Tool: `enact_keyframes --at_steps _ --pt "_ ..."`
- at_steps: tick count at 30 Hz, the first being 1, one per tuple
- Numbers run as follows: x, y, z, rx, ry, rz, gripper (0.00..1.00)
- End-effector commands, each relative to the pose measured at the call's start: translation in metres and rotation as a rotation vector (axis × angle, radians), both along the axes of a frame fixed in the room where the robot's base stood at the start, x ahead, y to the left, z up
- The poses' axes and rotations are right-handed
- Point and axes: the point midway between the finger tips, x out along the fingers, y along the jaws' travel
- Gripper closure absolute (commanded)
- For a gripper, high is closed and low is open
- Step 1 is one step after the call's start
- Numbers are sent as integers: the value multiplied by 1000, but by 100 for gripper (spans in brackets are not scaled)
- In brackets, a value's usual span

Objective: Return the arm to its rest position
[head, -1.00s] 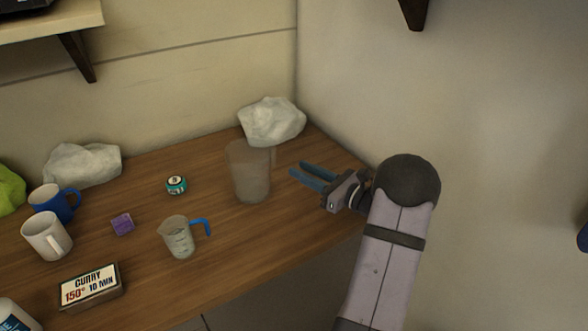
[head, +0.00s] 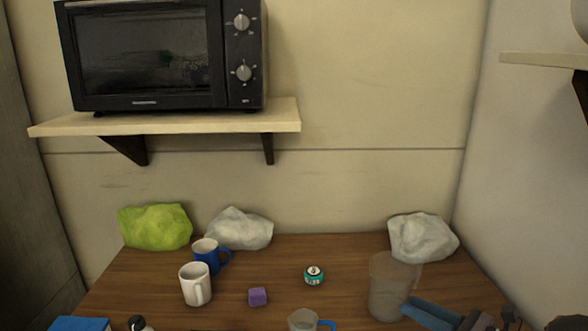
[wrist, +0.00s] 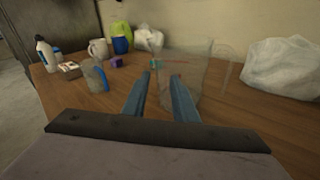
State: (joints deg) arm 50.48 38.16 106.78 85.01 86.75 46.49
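My gripper (head: 414,308) shows at the lower right of the head view, with its blue fingers close to a clear plastic cup (head: 390,284) on the table. In the wrist view the two fingers of my gripper (wrist: 162,78) are apart with nothing held between them. The clear cup (wrist: 192,72) stands upright just beyond the fingertips. In the head view the tips overlap the cup's edge, and I cannot tell whether they touch it. Most of my arm is out of the head view.
The table (head: 340,250) also holds a white mug (head: 194,285), a blue mug (head: 206,254), a purple cube (head: 257,297), a small teal can (head: 314,277), a measuring cup (head: 302,321) and crumpled bags (head: 422,238). A shelf (head: 200,118) with an oven (head: 150,55) hangs above.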

Motion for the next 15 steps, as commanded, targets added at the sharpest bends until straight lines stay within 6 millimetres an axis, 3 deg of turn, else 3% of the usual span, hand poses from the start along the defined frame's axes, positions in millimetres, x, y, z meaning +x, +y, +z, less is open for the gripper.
enact_keyframes --at_steps 1,5,9,12,15 --pt "-9 19 15 9 44 81 74" --pt "-34 85 -4 -188 90 292 74" --pt "-88 149 -24 -489 90 607 74" --pt "-134 176 -43 -748 16 865 74" --pt "-173 183 -56 -984 -99 1118 74"
